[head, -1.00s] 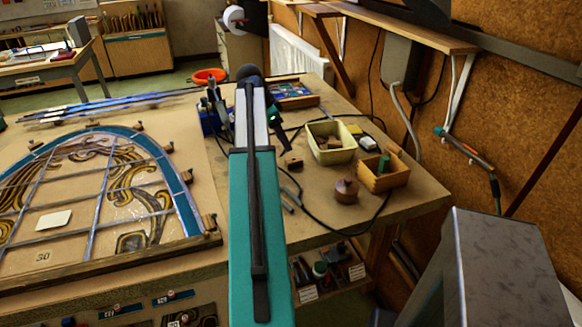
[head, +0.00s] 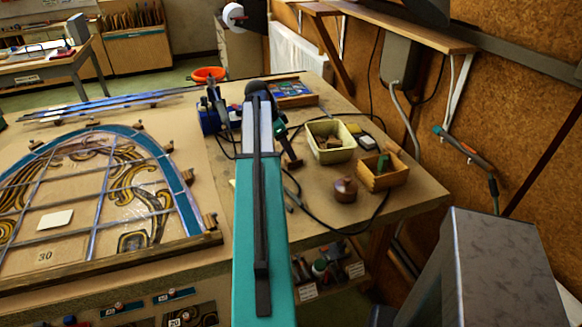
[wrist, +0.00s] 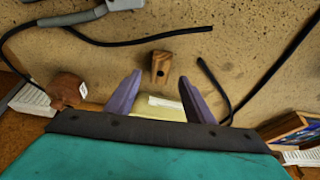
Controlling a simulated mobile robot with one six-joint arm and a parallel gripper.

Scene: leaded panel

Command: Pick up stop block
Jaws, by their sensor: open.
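The stop block is a small brown wooden block (wrist: 160,66) with a dark round hole. In the wrist view it lies on the tan bench top, just beyond the fingertips and roughly centred between them. My gripper (wrist: 160,82) is open, its two purple fingers spread on either side of that line, with nothing held. In the head view my teal arm reaches over the bench, and the block (head: 294,163) shows only as a small dark shape beside the arm's far end, partly hidden.
Black cables (wrist: 130,42) run close to the block. The leaded panel (head: 100,190) lies on the left.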

